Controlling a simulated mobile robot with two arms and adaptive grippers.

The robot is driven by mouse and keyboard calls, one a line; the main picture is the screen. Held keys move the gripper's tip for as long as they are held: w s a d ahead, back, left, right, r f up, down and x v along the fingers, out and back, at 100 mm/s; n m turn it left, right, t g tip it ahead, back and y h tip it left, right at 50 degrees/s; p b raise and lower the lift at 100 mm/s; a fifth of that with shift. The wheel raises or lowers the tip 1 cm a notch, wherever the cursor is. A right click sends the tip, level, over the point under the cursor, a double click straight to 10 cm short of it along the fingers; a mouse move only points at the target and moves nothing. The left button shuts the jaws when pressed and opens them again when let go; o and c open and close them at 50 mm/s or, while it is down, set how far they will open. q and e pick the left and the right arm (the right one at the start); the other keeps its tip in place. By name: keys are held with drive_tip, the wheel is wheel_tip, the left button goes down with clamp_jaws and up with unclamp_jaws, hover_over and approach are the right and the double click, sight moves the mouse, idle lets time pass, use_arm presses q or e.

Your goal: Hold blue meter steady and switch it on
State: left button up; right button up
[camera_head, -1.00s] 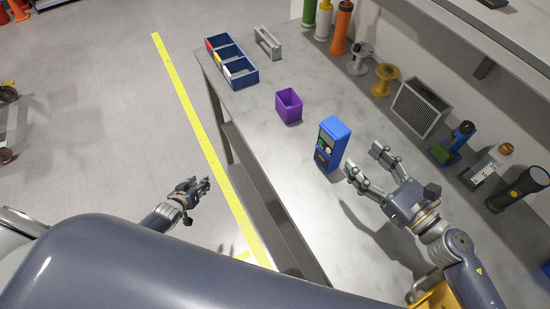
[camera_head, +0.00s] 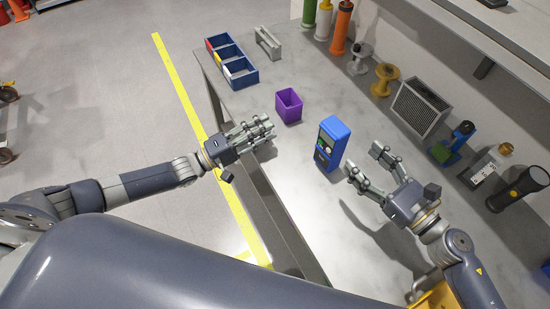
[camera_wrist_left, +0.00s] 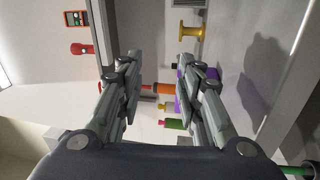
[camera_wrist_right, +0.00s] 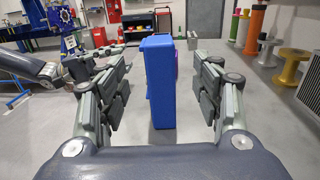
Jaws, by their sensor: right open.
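The blue meter (camera_head: 331,143) stands upright on the grey bench, with its dark face and small screen towards the left front. My right gripper (camera_head: 364,164) is open and empty to the right of the meter, apart from it. In the right wrist view the meter's plain blue side (camera_wrist_right: 160,85) shows between the spread fingers, beyond them. My left gripper (camera_head: 268,130) is open near the bench's left edge, left of the meter and in front of the purple bin (camera_head: 289,106). Its spread fingers (camera_wrist_left: 158,60) hold nothing in the left wrist view. The meter's switch cannot be made out.
A blue divided tray (camera_head: 240,72) and a grey holder (camera_head: 268,42) stand at the far left. Spools (camera_head: 383,79), a grey vent box (camera_head: 420,106) and a black torch (camera_head: 518,188) line the right side. The bench around the meter is clear.

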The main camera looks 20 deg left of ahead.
sight(335, 131)
use_arm(q)
drive_tip(key=s+d+h, duration=0.1)
drive_tip(key=s+d, duration=0.1)
drive_tip(key=s+d+n+g, duration=0.1)
drive_tip(key=s, duration=0.2)
drive_tip(key=s+d+g+h, duration=0.1)
drive_tip(key=s+d, duration=0.1)
drive_tip(key=shift+s+d+f+h, duration=0.2)
drive_tip(key=shift+d+f+h, duration=0.1)
drive_tip(key=shift+d+f, duration=0.1)
drive_tip(key=shift+s, duration=0.15)
use_arm(e)
drive_tip(key=x, duration=1.1)
drive_tip(key=shift+s, duration=0.1)
drive_tip(key=c, duration=1.1)
use_arm(q)
clamp_jaws()
